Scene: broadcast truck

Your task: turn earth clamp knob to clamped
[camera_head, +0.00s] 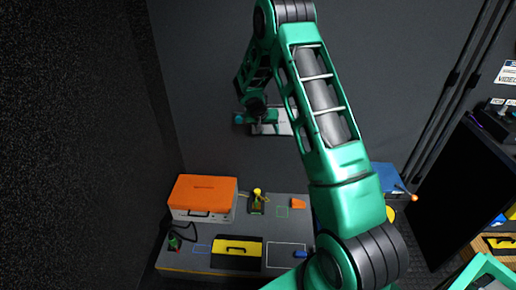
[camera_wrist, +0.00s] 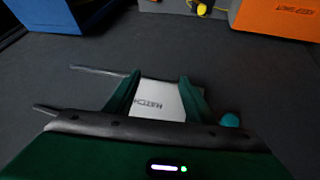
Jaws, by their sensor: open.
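A small upright fitting with a yellow top (camera_head: 257,195) stands at the back of the grey bench, and its yellow part also shows at the top edge of the wrist view (camera_wrist: 202,8). It may be the earth clamp knob, but I cannot read a label on it. My gripper (camera_wrist: 160,78) is open and empty, well above and apart from this fitting. A white plate marked HATCH (camera_wrist: 160,99) shows between and beyond its fingers.
The grey bench (camera_head: 205,262) carries an orange-topped case (camera_head: 205,190), a yellow-and-black case (camera_head: 236,253), a green device (camera_head: 174,242) with a black cable, and an orange block (camera_head: 298,203). A blue box (camera_head: 388,180) stands right. A teal ball (camera_wrist: 230,120) is near the plate.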

